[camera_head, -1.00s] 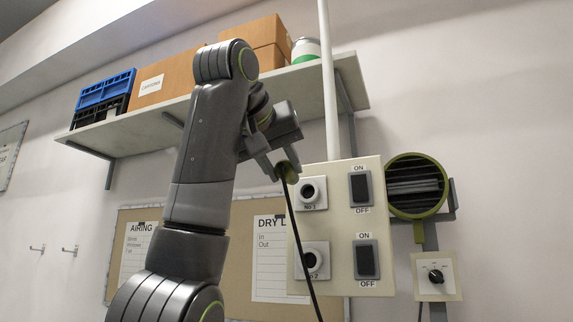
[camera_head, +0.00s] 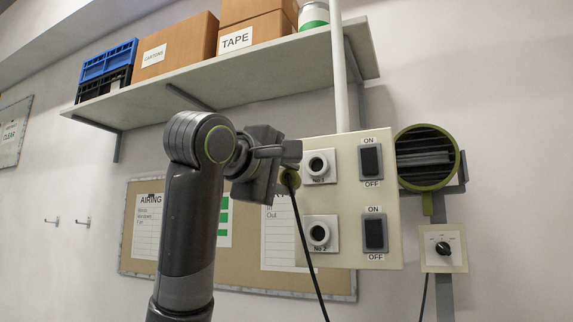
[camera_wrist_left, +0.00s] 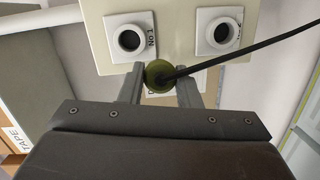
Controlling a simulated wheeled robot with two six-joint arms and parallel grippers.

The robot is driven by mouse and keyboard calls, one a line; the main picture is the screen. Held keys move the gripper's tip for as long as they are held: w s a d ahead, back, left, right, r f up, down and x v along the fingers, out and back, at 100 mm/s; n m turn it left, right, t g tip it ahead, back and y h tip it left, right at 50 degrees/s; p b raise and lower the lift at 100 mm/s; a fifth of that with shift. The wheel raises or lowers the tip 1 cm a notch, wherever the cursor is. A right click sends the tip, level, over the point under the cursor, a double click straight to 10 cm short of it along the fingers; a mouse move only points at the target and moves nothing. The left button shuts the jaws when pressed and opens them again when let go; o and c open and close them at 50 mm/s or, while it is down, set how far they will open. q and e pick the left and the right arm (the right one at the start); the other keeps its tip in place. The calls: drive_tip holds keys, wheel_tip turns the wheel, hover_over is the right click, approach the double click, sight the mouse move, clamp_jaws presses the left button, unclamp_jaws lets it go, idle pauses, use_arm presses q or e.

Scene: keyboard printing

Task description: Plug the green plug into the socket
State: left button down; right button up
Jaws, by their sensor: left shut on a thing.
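My left gripper (camera_head: 287,168) is shut on the green plug (camera_head: 290,181), with a black cable (camera_head: 308,247) hanging down from it. In the left wrist view the plug (camera_wrist_left: 157,74) sits between the two fingertips (camera_wrist_left: 158,84). The plug is in front of the panel, left of and slightly below socket No 1 (camera_head: 318,165) in the head view. Socket No 2 (camera_head: 319,233) is lower on the panel. Both sockets look empty, and they show beyond the fingertips in the wrist view, No 1 (camera_wrist_left: 130,39) left and No 2 (camera_wrist_left: 219,32) right. My right gripper is not in view.
The cream panel (camera_head: 350,200) also carries two ON/OFF switches (camera_head: 371,160). A white pipe (camera_head: 340,75) rises above it. A shelf with boxes (camera_head: 250,72) hangs above my arm. A green-rimmed round heater or fan (camera_head: 426,158) and a dial box (camera_head: 443,248) are at right.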

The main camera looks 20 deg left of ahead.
use_arm(q)
drive_tip(key=shift+s+f+n+t, duration=0.1)
drive_tip(key=shift+f+n+t, duration=0.25)
drive_tip(key=shift+n, duration=0.35)
drive_tip(key=s+d+f+n+t+h+p, duration=0.1)
drive_tip(key=s+f+n+h, duration=0.3)
drive_tip(key=f, duration=0.5)
drive_tip(key=shift+s+d+n+p, duration=0.45)
drive_tip(key=shift+s+d+n, duration=0.05)
drive_tip(key=shift+d, duration=0.2)
drive_tip(key=shift+f+t, duration=0.1)
drive_tip(key=shift+t, duration=0.15)
drive_tip(key=shift+w, duration=2.5)
